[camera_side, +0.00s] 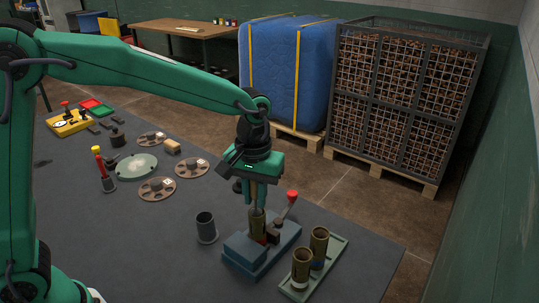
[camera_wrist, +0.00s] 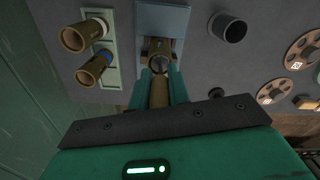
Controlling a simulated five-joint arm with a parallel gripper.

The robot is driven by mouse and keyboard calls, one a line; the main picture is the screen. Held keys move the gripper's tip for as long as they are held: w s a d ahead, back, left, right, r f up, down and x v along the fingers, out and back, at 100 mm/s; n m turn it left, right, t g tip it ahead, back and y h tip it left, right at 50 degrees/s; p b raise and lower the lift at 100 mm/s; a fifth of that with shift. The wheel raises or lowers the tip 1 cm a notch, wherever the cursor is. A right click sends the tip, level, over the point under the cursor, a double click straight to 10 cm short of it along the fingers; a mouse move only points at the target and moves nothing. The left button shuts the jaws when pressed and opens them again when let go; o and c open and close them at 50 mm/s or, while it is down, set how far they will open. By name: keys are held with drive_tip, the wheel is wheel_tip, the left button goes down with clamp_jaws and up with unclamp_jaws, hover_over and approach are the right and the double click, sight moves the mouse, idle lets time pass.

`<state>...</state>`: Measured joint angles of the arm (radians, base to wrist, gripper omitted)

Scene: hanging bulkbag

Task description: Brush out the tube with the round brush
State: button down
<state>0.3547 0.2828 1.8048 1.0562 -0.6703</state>
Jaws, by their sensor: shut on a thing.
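A brass-coloured tube (camera_side: 257,222) stands upright in a blue vise (camera_side: 250,258) with a red-knobbed lever (camera_side: 292,196). In the wrist view the tube (camera_wrist: 158,46) shows beyond my fingertips, in front of the blue vise (camera_wrist: 176,18). My gripper (camera_side: 257,204) is directly above the tube, pointing down. Its green fingers are shut on a brownish handle, seems the round brush (camera_wrist: 159,94). The brush's far end lines up with the tube's mouth; its bristles are hidden, and I cannot tell how deep it sits.
Two more brass tubes (camera_side: 302,266) (camera_side: 319,244) stand in a pale green rack (camera_side: 328,270) right of the vise. An open dark grey cup (camera_side: 206,228) stands left of it. Reels (camera_side: 192,168) and a round pale green dish (camera_side: 137,166) lie further back. The mat's front left is clear.

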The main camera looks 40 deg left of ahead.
drive_tip(key=shift+r, duration=0.3)
drive_tip(key=shift+w+r, duration=0.1)
drive_tip(key=shift+r, duration=4.65)
